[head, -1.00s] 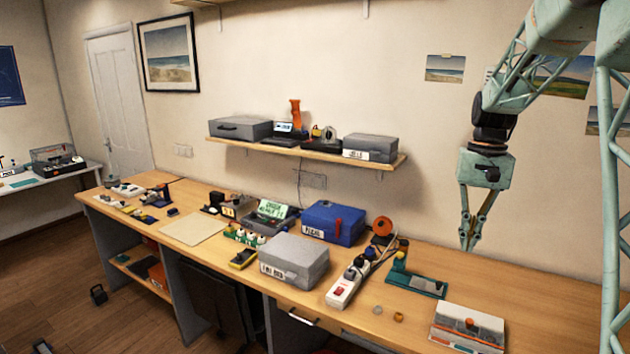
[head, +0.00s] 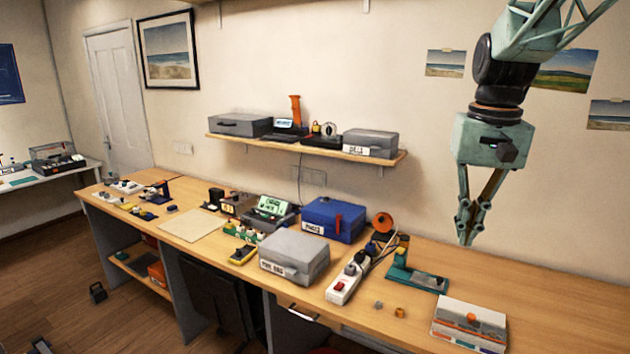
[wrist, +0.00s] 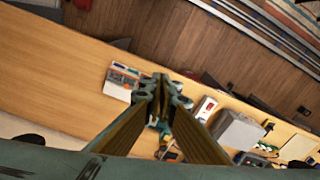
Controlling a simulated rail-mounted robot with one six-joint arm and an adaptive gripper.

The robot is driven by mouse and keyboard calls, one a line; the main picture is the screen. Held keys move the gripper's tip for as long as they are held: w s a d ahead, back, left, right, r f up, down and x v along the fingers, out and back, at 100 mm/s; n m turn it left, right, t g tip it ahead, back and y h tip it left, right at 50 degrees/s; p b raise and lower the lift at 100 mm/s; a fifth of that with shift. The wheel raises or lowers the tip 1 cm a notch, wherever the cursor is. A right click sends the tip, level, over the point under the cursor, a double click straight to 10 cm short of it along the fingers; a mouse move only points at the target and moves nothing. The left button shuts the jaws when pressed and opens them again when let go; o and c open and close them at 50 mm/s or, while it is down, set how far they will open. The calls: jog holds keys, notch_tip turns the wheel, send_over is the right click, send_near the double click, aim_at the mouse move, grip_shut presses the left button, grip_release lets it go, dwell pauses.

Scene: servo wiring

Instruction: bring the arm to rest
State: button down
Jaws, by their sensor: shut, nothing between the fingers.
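My gripper (head: 466,240) hangs pointing down above the right part of the workbench (head: 560,290) in the head view. Its fingers meet at the tips and hold nothing. In the wrist view the shut fingers (wrist: 162,82) stand over the bench, which lies well below. A teal stand (head: 415,277) is below and to the left of the gripper in the head view.
A white power strip (head: 345,283), a grey case (head: 294,258) and a blue case (head: 333,219) stand on the bench to the left. A wall shelf (head: 300,147) holds more cases. The bench's right end is clear.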

jog(key=s+a+r+n+t+b, duration=0.1)
jog(key=s+a, duration=0.2)
jog(key=s, duration=0.5)
jog(key=s+a+r+b, duration=0.1)
jog(key=s+a, duration=0.3)
jog(key=s, duration=0.4)
jog(key=s+a+f+n+t+b, duration=0.1)
jog(key=s+f, duration=0.2)
jog(key=s, duration=0.5)
jog(key=s+a+f+n+t+b, duration=0.1)
jog(key=s+a+f, duration=0.1)
jog(key=s, duration=0.6)
jog(key=shift+s+a+f, duration=0.2)
jog(key=shift+s+f, duration=0.1)
jog(key=shift+f, duration=0.15)
